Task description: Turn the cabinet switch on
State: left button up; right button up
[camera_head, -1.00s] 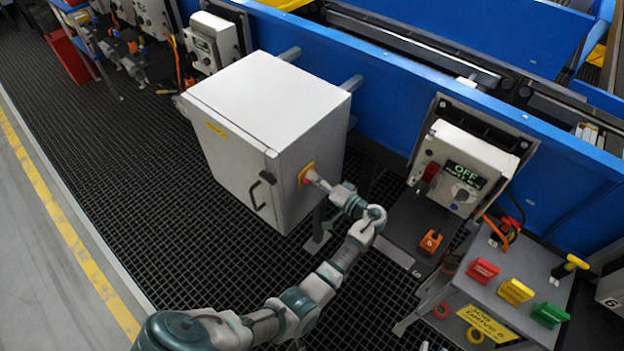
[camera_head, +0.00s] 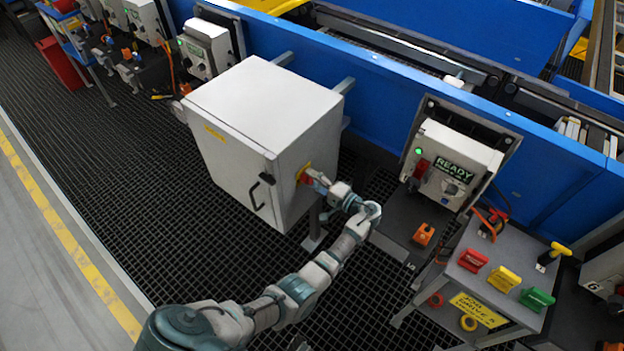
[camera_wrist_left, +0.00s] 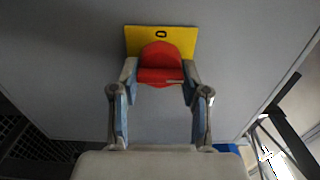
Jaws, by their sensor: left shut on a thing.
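The white cabinet (camera_head: 262,125) stands on the dark grating, with a black handle on its door. On its right side is a red rotary switch on a yellow plate (camera_head: 304,172). In the left wrist view the red switch (camera_wrist_left: 160,66) sits on the yellow plate (camera_wrist_left: 188,35), which shows a "0" mark. My left gripper (camera_wrist_left: 160,78) has its two fingers on either side of the switch knob and is shut on it. It also shows in the head view (camera_head: 321,183), at the cabinet's side. My right gripper is not in view.
A control box (camera_head: 452,165) to the right reads "READY" with a green light. A grey stand (camera_head: 480,285) holds red, yellow and green tags. A blue conveyor frame (camera_head: 385,95) runs behind the cabinet. Open grating lies in front.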

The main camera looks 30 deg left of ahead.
pick_arm(q)
jog(key=shift+w+d+f, duration=0.1)
jog(key=shift+d+f, duration=0.05)
jog(key=shift+d, duration=0.05)
jog(key=o, duration=1.1)
jog(key=shift+w, duration=0.1)
jog(key=shift+d, duration=0.15)
jog(key=d, duration=0.8)
jog(key=s+d, duration=0.1)
jog(key=d, duration=0.3)
jog(key=shift+a+f, duration=0.1)
jog(key=shift+a, duration=0.05)
